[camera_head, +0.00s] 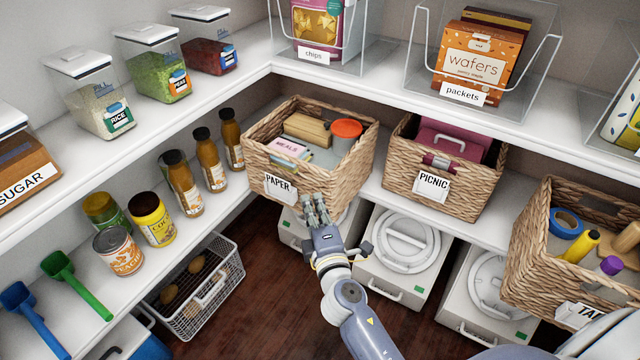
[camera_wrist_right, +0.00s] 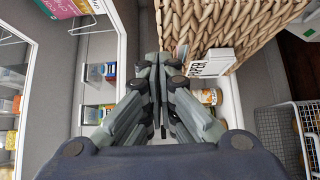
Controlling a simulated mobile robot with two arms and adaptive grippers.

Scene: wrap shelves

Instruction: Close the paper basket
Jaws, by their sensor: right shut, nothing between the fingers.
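The paper basket (camera_head: 337,191) is a woven wicker basket with a white "PAPER" label (camera_head: 280,189). It sits on the middle shelf near the corner, tilted, with its front jutting past the shelf edge. It holds an orange-lidded tub, a "MEALS" box and other packets. My right gripper (camera_head: 314,205) is at the basket's lower front, just right of the label. In the right wrist view the shut, empty fingers (camera_wrist_right: 162,75) are close beside the woven wall (camera_wrist_right: 225,25) and the label (camera_wrist_right: 212,62). I cannot tell if they touch it. My left gripper is not in view.
The picnic basket (camera_head: 470,195) stands to the right on the same shelf. A basket of tape (camera_head: 530,240) juts out further right. Bottles (camera_head: 183,183) and cans stand on the left shelf. White lidded bins (camera_head: 400,250) and a wire basket (camera_head: 200,290) are below.

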